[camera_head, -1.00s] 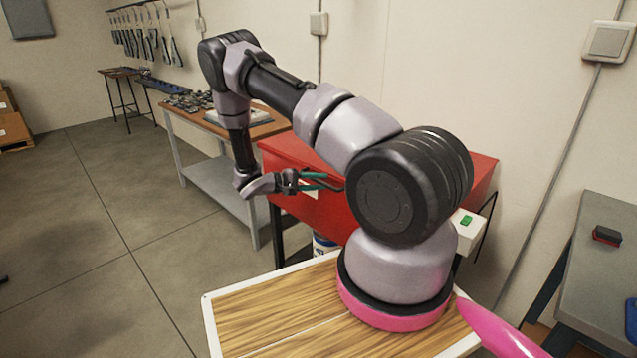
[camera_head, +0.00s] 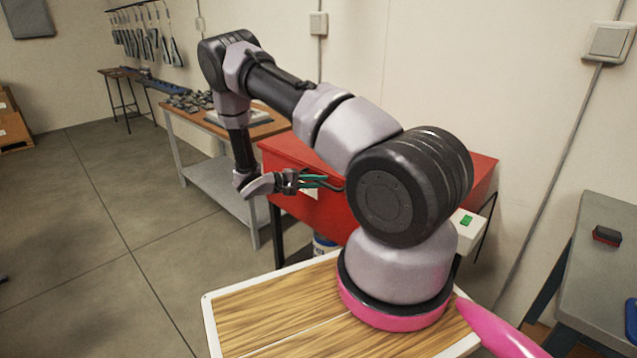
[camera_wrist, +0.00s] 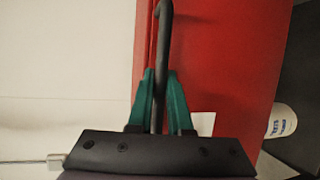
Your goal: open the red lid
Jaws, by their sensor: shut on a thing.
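The red lid (camera_head: 470,170) tops a red box on dark legs beyond my arm, and it looks closed. The red box front (camera_head: 325,212) also fills the middle of the wrist view (camera_wrist: 225,60). A dark bar-like handle (camera_wrist: 161,45) runs along the red surface in the wrist view. My gripper (camera_head: 325,181) is at the front of the box, and its green fingers (camera_wrist: 160,92) are shut on the handle, one on each side. My arm hides much of the lid and the box's right part.
A wooden-topped workbench (camera_head: 262,128) with small parts stands behind left of the red box. A grey table (camera_head: 610,230) stands at the right. A white control box with a green button (camera_head: 467,221) sits at the red box's right.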

